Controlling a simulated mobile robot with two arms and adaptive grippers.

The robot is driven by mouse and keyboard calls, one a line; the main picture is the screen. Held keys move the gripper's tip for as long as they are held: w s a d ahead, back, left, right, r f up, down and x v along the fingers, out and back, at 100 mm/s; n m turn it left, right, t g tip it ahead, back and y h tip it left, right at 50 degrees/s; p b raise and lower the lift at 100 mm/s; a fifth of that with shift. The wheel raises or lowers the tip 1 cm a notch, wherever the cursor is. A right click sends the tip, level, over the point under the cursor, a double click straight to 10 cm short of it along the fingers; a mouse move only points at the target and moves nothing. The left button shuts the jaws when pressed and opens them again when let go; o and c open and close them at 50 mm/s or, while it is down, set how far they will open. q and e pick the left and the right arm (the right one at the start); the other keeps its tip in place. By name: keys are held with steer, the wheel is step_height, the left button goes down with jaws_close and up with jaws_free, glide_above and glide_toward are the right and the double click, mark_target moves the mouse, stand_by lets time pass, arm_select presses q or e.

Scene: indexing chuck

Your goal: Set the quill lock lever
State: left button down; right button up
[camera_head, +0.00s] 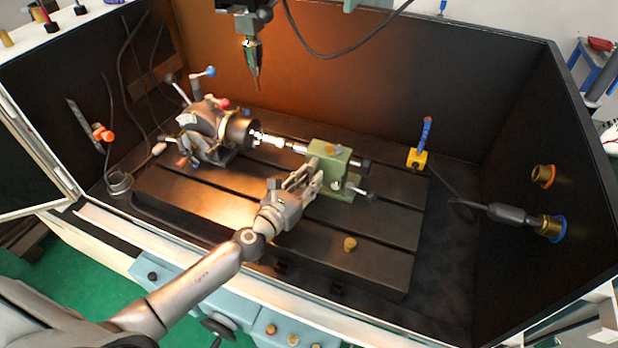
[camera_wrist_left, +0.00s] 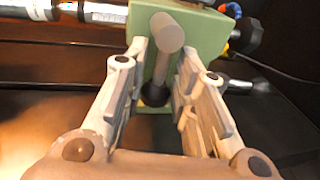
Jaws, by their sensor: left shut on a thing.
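The green tailstock (camera_head: 333,168) stands on the slotted table, and its green body also fills the top middle of the left wrist view (camera_wrist_left: 208,32). My left gripper (camera_head: 308,176) is at the front left side of the tailstock. In the left wrist view, my left gripper's fingers (camera_wrist_left: 164,62) are on both sides of a grey rod-like lever (camera_wrist_left: 167,34), shut on it. I take this to be the quill lock lever; in the head view the fingers hide it. A dark round part (camera_wrist_left: 154,96) shows below it. My right gripper is not in view.
The chuck (camera_head: 238,128) of the indexing head is left of the tailstock, with a shiny workpiece (camera_head: 270,139) between them. Another lever with a dark knob (camera_head: 371,197) sticks out right of the tailstock. A tool (camera_head: 252,65) hangs above. A brass knob (camera_head: 350,244) stands on the front table.

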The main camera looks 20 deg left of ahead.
arm_select(q)
steer(key=shift+a, duration=0.1)
steer(key=c, duration=1.2)
jaws_free()
steer(key=shift+o, duration=0.2)
steer(key=shift+s, duration=0.1)
steer(key=v, duration=1.2)
steer(key=shift+f, duration=0.1)
